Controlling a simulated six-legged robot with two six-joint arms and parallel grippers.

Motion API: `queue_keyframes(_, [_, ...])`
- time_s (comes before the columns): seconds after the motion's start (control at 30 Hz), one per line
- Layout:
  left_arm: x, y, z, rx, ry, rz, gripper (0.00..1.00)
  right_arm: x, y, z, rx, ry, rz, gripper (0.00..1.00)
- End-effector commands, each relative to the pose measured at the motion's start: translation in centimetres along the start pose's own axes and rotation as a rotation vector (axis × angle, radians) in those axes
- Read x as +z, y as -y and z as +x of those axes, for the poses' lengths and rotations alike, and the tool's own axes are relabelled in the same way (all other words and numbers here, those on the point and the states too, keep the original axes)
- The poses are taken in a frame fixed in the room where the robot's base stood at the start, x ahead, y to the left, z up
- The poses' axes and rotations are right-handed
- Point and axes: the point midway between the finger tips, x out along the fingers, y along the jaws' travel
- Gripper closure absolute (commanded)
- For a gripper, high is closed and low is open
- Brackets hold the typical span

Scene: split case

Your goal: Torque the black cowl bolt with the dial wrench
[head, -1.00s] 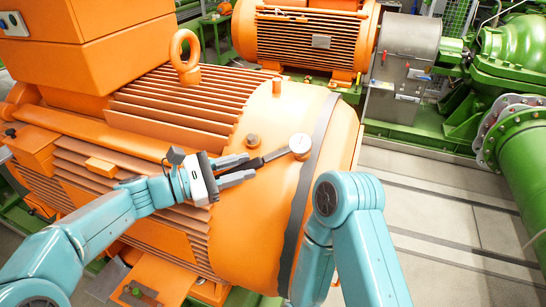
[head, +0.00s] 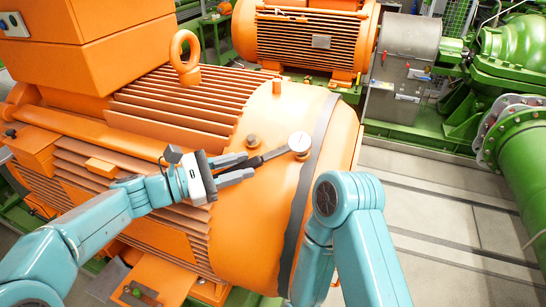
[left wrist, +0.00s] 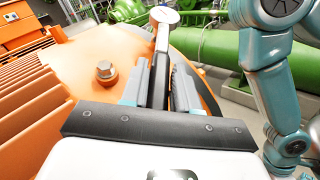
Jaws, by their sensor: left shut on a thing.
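The dial wrench has a dark handle (head: 268,157) and a round white dial head (head: 299,142). My left gripper (head: 250,166) is shut on the handle and holds the wrench over the rounded orange cowl (head: 245,225). The head lies toward the dark band, away from the gripper. In the left wrist view the wrench shaft (left wrist: 162,45) runs forward from between the fingers. One cowl bolt (head: 252,141) stands beside the wrench, apart from it; another (head: 277,86) is farther back. I cannot make out a black bolt; the underside of the head is hidden. My right gripper is out of view.
A lifting eye (head: 185,55) and cooling fins (head: 175,110) top the orange motor. My right arm (head: 350,200) is bent at the cowl's right side. A second orange motor (head: 300,40) and green pipework (head: 525,150) stand behind. The floor at right is clear.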

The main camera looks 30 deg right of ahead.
Motion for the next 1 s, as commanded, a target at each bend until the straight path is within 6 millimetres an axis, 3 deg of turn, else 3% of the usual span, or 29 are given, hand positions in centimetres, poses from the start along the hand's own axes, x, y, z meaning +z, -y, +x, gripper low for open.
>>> queue_keyframes(0.6, [3.2, 0.0, -1.2, 0.0, 0.002, 0.001, 1.0, 0.0, 0.1, -0.3, 0.0, 0.0, 0.0, 0.0])
queue_keyframes(1.0, [3.2, 0.0, -1.4, 0.002, 0.001, -0.001, 1.0, 0.0, 0.1, -0.2, 0.0, 0.0, 0.0, 0.0])
